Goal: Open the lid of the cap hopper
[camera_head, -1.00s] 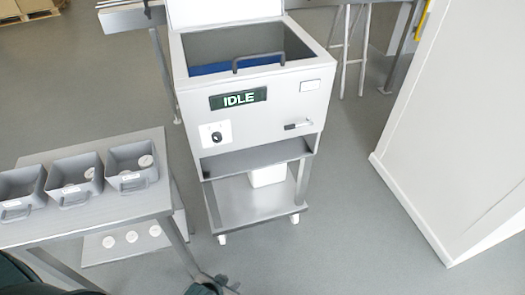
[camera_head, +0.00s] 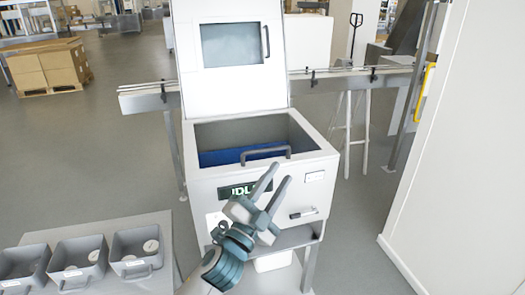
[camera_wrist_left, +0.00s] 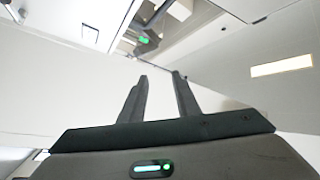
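The cap hopper (camera_head: 205,176) is a white cabinet with an open top bin and a blue surface inside. Its lid (camera_head: 185,70), a white panel with a window and a dark handle (camera_head: 266,41), stands upright at the back. Another grey handle (camera_head: 265,153) is at the bin's front edge. My left gripper (camera_head: 277,181) is in front of the hopper, fingers spread and empty, partly covering the IDLE display (camera_head: 232,190). In the left wrist view its two fingers (camera_wrist_left: 160,82) are apart with nothing between them. My right gripper is not in view.
A table at the lower left holds grey bins (camera_head: 137,268) with white caps. A conveyor rail (camera_head: 345,78) runs behind the hopper. A tall white panel (camera_head: 455,170) stands at the right. Floor between hopper and panel is clear.

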